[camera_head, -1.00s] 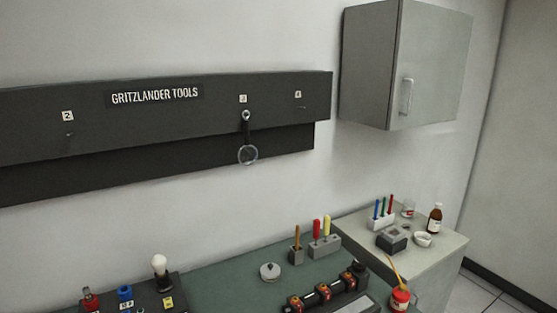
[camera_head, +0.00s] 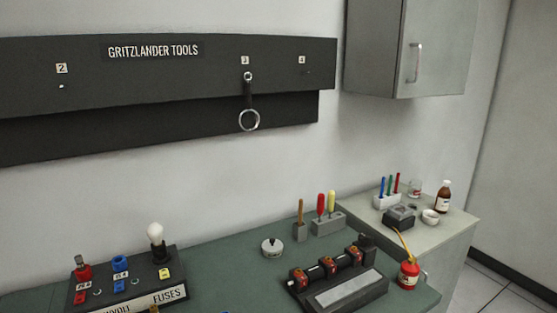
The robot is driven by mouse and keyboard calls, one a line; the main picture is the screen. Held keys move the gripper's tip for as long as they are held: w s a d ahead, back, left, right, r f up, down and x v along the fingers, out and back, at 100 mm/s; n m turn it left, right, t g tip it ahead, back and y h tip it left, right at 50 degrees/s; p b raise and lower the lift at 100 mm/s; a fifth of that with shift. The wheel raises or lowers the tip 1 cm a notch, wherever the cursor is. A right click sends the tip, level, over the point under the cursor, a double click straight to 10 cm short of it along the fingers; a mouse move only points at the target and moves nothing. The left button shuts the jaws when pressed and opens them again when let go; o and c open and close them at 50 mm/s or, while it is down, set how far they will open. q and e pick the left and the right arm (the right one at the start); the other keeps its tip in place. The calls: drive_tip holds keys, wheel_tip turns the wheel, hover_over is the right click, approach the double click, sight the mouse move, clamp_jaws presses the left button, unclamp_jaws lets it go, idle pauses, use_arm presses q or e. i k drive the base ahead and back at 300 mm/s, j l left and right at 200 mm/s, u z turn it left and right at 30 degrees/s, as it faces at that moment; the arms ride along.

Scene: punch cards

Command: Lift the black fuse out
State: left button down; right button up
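A dark fuse panel (camera_head: 120,304) labelled "FUSES" stands at the lower left of the bench. On it sit a red fuse-like piece (camera_head: 82,270), a blue one (camera_head: 121,264), and a black upright piece (camera_head: 158,251) topped by a white bulb (camera_head: 155,230). Small red, blue and yellow labels lie in front of them. I cannot tell whether the black piece under the bulb is the black fuse. No other black fuse is clear on the panel, whose front is cut by the picture's bottom edge. Neither of my grippers is in view.
A black device (camera_head: 345,291) with red-orange parts stands on the green bench (camera_head: 232,262). Behind it are a round grey item (camera_head: 272,247) and screwdrivers in a grey holder (camera_head: 328,222). A red oil can (camera_head: 408,275) stands right. The bench between panel and device is mostly clear.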

sight(78, 259)
drive_tip(key=u, duration=1.3)
